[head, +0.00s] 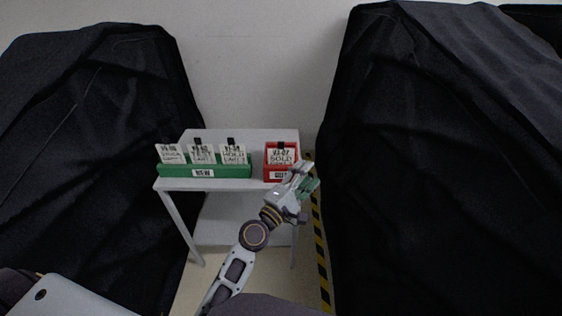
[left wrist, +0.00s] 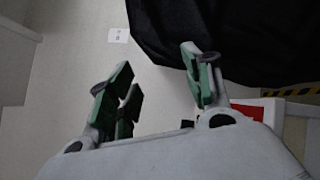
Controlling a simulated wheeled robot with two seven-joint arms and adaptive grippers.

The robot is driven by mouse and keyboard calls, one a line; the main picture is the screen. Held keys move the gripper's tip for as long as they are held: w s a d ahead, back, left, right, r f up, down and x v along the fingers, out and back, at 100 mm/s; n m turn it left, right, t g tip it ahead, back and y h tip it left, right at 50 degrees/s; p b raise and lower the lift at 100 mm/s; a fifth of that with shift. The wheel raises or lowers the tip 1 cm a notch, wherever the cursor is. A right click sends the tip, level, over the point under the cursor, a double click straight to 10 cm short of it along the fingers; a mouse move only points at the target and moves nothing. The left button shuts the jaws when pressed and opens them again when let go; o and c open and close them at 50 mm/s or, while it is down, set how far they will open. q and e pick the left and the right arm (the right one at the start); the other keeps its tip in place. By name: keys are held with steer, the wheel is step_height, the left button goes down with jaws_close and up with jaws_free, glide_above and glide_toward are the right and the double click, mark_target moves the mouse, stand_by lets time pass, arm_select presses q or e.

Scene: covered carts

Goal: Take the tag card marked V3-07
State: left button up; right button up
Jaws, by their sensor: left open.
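The card that appears to read V3-07 (head: 280,156) stands in a small red holder (head: 267,175) at the right end of the table. It has a dark clip or tab on top. Three similar white cards stand in a row in a green holder (head: 236,171) to the left; their print is hard to read. My left gripper (head: 306,178) is in front of and just right of the red holder, open and empty. In the left wrist view its green-padded fingers (left wrist: 160,88) are spread apart with nothing between them. My right gripper is not in view.
The holders stand on a light grey table (head: 250,140) against a pale wall. Black-covered carts stand close on the left (head: 95,130) and right (head: 430,150). Yellow-black floor tape (head: 320,250) runs beside the right cart. The tabletop between the two holders is clear.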

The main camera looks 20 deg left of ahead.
arm_select(q)
steer(key=w+a+f+n+y, duration=0.2)
steer(key=n+y, duration=0.4)
steer(key=n, duration=0.5)
steer(key=w+a+f+n+g+y, duration=0.1)
steer(key=w+a+f+n+y, duration=0.2)
steer(key=a+n+y, duration=0.3)
steer(key=shift+w+a+n, duration=0.55)
steer(key=shift+a+n, duration=0.1)
steer(key=shift+n, duration=1.75)
glide_above(280, 155)
steer(key=v, duration=0.5)
steer(key=shift+d+r+p, duration=0.1)
steer(key=shift+d+p, duration=0.05)
steer(key=shift+p, duration=0.3)
steer(key=shift+w, duration=0.15)
